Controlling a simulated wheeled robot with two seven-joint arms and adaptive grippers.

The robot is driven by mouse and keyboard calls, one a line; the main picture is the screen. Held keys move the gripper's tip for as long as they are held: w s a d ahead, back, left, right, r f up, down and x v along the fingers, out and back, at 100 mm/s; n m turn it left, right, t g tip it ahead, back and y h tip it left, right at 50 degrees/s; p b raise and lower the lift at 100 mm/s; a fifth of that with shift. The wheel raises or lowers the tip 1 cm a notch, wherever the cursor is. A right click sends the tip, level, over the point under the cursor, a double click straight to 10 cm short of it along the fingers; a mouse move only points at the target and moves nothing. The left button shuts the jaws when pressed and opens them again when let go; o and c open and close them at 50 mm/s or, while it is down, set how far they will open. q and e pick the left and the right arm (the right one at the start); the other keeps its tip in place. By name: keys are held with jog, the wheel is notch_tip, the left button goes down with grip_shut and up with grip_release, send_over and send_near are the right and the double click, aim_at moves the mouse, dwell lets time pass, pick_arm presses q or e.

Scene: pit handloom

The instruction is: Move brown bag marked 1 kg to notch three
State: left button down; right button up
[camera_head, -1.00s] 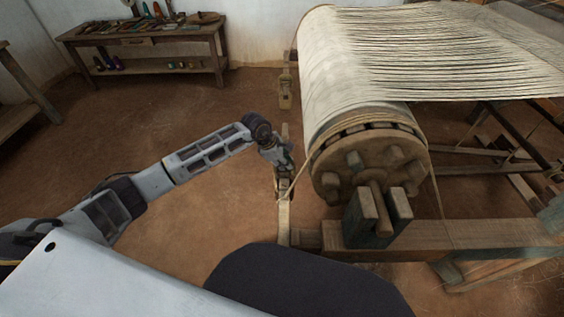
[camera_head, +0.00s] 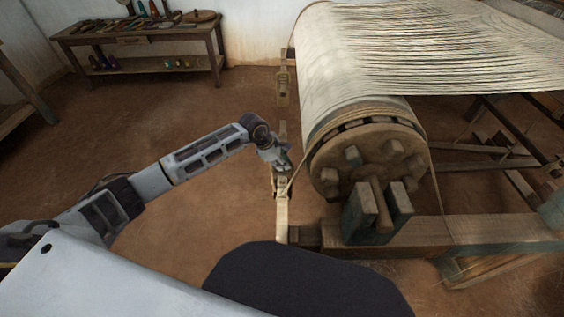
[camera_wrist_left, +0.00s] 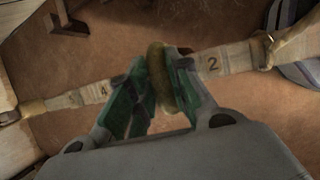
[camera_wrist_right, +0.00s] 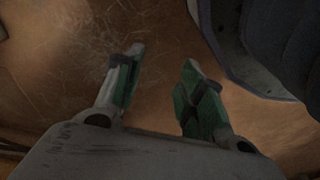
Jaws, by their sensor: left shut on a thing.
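My left gripper (camera_head: 280,163) is over a pale wooden bar beside the loom's beam. In the left wrist view its green-padded fingers (camera_wrist_left: 157,80) are shut on an olive-brown rounded thing (camera_wrist_left: 158,72), likely the loop or neck of the bag. The bag's body and any 1 kg mark are hidden. The numbered bar (camera_wrist_left: 235,58) shows a 2 to the right of the fingers and a 4 to the left. The fingers cover the stretch between. I cannot tell whether the loop touches the bar. My right gripper (camera_wrist_right: 160,62) is open and empty above the floor.
The loom's warp beam (camera_head: 365,165), with a toothed wheel end and wooden bracket, stands close to the right of my left gripper. A cord runs near the bar. A tool bench (camera_head: 140,40) is at the back left. The floor between is clear.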

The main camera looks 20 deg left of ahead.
dwell(0.4)
pick_arm(q)
jog(key=shift+f+b, duration=0.3)
jog(key=shift+b, duration=0.05)
dwell(0.9)
jog(key=c, duration=1.3)
grip_release()
jog(key=shift+o, duration=0.3)
jog(key=shift+s+f, duration=0.1)
jog(key=shift+f, duration=0.15)
jog(key=shift+a+r, duration=0.2)
jog(key=shift+r, duration=0.4)
jog(key=v, duration=1.1)
jog(key=shift+s, duration=0.1)
